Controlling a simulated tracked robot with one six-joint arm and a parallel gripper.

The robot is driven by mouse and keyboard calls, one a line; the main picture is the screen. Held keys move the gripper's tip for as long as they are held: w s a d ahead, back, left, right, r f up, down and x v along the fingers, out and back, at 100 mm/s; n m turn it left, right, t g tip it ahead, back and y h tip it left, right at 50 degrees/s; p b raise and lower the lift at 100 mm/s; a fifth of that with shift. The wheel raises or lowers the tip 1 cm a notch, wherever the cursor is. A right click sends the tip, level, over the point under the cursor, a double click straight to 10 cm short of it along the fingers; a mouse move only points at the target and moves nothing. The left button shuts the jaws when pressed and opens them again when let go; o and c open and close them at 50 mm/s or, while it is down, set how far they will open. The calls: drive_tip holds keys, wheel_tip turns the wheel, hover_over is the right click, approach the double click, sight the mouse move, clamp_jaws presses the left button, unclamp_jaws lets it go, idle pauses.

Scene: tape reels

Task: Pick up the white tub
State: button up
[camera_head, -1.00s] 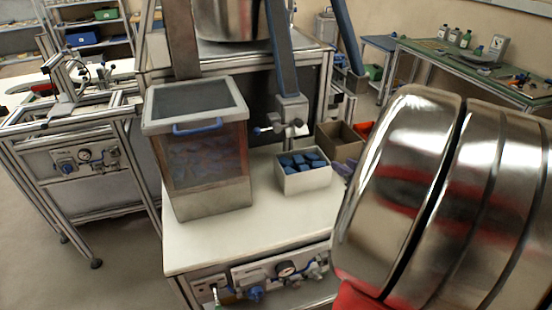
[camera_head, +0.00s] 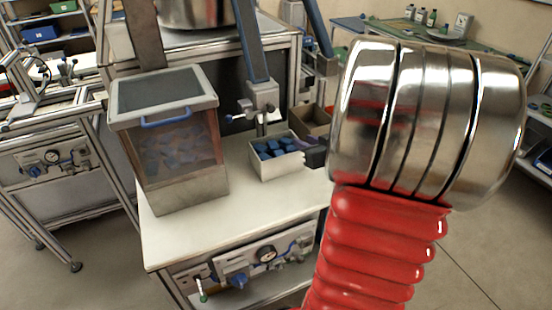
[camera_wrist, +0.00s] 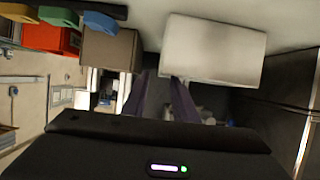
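The white tub (camera_head: 277,168) stands on the white bench top and holds several blue pieces. Its plain white side shows large at the upper right of the wrist view (camera_wrist: 213,50). My gripper's dark purple fingers (camera_wrist: 165,78) are apart with nothing between them, to the left of the tub in that view. In the head view a small dark purple part of my gripper (camera_head: 316,153) shows close to the tub's right side. My arm hides the rest of it. I cannot tell whether a finger touches the tub.
A clear-walled bin with a blue handle (camera_head: 168,145) stands left of the tub. A blue post and clamp (camera_head: 262,95) rise just behind it. A brown box (camera_head: 310,120) is behind at the right. The bench's front left is clear.

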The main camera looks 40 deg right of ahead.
drive_tip(key=shift+x, duration=2.6)
drive_tip(key=shift+c, duration=0.4)
clamp_jaws()
